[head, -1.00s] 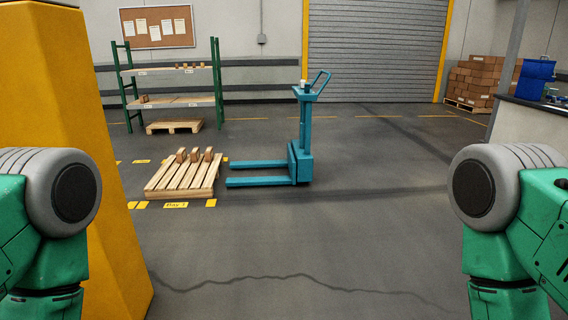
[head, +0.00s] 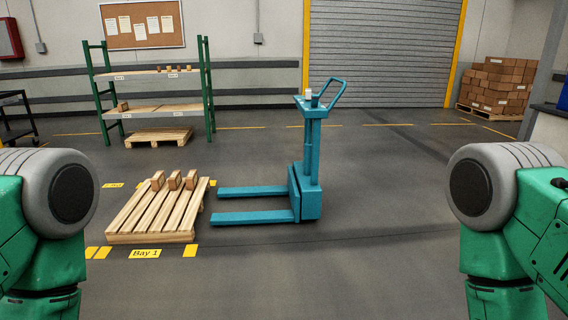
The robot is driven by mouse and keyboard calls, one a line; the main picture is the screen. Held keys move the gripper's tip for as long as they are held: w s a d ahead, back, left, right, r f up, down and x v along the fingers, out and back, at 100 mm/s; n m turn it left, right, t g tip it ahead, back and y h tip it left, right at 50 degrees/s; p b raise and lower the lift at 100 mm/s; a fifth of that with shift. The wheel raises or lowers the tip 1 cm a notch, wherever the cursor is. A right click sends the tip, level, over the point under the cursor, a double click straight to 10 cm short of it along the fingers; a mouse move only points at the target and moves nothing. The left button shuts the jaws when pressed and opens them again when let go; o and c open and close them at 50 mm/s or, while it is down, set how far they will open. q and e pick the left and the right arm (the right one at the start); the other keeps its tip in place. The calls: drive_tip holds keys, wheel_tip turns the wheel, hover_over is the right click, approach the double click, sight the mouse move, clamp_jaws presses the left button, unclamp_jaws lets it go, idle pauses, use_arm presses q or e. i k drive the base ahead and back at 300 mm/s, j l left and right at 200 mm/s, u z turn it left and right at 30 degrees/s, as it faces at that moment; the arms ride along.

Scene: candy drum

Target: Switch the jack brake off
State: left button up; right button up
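The blue-green pallet jack (head: 310,190) stands ahead of me, slightly right of the middle in the head view. Its two forks point left toward a wooden pallet (head: 150,219) and lie low over the floor. A loop handle (head: 329,92) tops its mast, with a small white item (head: 308,93) beside it. I cannot make out the brake or its setting at this size. My arms show at the left and right edges, but neither gripper is in view.
Several small brown boxes (head: 174,181) stand on the pallet at the Bay 1 floor label (head: 145,254). A green shelf rack (head: 152,107) is behind on the left, stacked cartons (head: 499,84) at the back right. The floor before the jack is clear.

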sight(315, 98)
drive_tip(key=i+z, duration=0.1)
drive_tip(key=i, duration=0.55)
drive_tip(key=i+j+z, duration=0.1)
drive_tip(key=i, duration=0.5)
drive_tip(key=i+j+z, duration=0.1)
drive_tip(key=i, duration=0.5)
drive_tip(key=j, duration=0.1)
